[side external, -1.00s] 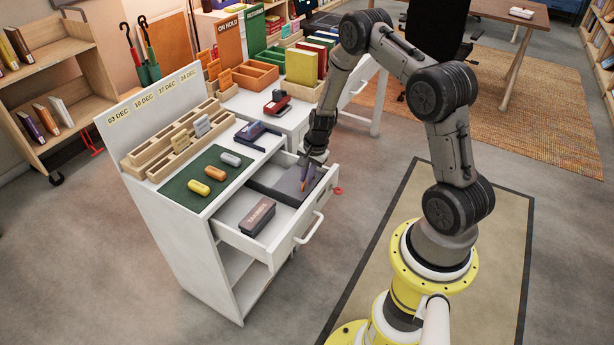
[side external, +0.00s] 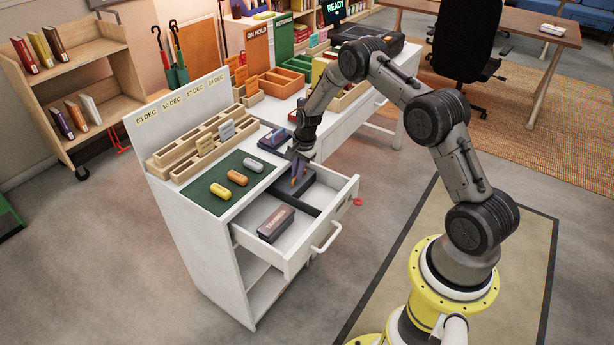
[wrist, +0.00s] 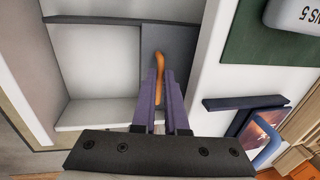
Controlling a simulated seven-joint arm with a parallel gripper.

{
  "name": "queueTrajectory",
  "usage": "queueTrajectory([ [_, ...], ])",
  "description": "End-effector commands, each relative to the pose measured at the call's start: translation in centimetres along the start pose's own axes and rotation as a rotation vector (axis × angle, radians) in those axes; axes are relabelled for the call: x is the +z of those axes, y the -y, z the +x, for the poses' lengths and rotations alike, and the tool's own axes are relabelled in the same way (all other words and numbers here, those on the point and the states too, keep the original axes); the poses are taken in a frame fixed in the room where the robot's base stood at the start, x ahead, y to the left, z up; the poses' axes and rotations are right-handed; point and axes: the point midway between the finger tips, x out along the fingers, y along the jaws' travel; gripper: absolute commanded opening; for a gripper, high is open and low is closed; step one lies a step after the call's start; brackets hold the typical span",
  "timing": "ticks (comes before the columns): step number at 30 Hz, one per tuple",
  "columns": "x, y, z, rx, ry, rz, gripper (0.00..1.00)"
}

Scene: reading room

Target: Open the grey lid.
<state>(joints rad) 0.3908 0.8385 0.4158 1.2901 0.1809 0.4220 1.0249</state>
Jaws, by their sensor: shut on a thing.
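The grey lid (wrist: 183,45) lies flat in the open white drawer (side external: 334,210), at the side against the cabinet; it also shows in the side view (side external: 309,180). It has an upright orange handle (wrist: 159,68). My gripper (wrist: 160,88) reaches down from above, its purple-blue fingers shut on the handle. In the side view my gripper (side external: 299,177) is over the drawer's back right part. Beside the lid, toward the drawer front, a white compartment (wrist: 95,75) lies bare and looks empty. The fingers hide part of the handle and lid.
A dark labelled box (side external: 276,223) sits in the drawer's other section, past a dark divider (wrist: 100,20). The cabinet top holds a green mat (side external: 212,192) with several capsule-shaped pieces, wooden racks (side external: 200,140) and a dark blue item (side external: 271,139) close to my gripper.

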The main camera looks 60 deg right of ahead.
Motion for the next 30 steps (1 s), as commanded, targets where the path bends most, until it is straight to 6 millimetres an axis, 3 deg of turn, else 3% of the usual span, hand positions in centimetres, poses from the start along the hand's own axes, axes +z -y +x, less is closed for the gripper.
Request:
queueTrajectory([
  [8,0.0,0.2,-0.1,-0.005,-0.002,-0.001,0.0],
  [9,0.0,0.2,-0.1,-0.005,-0.002,-0.001,0.16],
  [13,0.0,0.2,-0.1,-0.004,-0.001,-0.001,0.4],
  [14,0.0,0.2,-0.1,-0.003,-0.001,-0.001,0.41],
  [23,0.0,0.1,-0.1,-0.002,-0.001,0.0,0.41],
  [30,-0.1,0.2,-3.0,-0.005,-0.002,0.0,0.41],
])
